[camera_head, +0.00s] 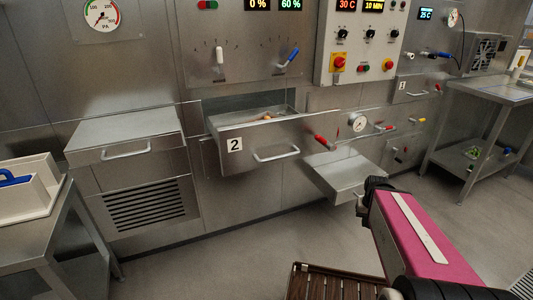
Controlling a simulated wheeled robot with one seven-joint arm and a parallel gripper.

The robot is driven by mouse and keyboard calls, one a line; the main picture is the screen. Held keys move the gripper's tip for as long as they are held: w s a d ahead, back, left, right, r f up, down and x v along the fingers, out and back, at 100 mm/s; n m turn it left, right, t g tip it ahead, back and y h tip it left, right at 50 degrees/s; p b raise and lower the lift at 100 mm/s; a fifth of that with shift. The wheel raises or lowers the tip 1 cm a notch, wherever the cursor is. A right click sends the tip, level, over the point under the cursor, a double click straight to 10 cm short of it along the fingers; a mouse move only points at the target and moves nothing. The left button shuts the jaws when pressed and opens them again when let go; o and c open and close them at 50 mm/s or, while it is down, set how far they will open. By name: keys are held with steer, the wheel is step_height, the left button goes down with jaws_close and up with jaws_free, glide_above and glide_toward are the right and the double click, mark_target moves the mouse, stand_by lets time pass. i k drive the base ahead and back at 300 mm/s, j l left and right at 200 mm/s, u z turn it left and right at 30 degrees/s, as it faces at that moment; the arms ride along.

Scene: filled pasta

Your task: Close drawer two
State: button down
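Drawer two (245,144) is a steel drawer with a white "2" label and a bar handle (276,153) on its front. It is pulled out from the steel wall of machines, in the middle of the head view. A dark gap shows behind and above it, and a few small orange-brown pieces (268,117) lie inside. My arm, with a pink link, is at the lower right, apart from the drawer. My gripper cannot be made out in this view.
A closed-top steel unit with a handle (125,150) juts out left of the drawer. A low steel tray (345,175) and red-handled valves (324,142) stick out to the right. Steel tables stand at far left and right. A brown slatted object (340,283) is at bottom centre. Floor before the drawer is clear.

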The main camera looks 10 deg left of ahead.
mark_target(249, 145)
steer(key=u, duration=1.7)
steer(key=l+u, duration=0.2)
steer(key=l, duration=0.35)
steer(key=l+u, duration=0.15)
steer(key=l, duration=0.4)
steer(key=k+l+u, duration=0.2)
steer(key=l, duration=0.3)
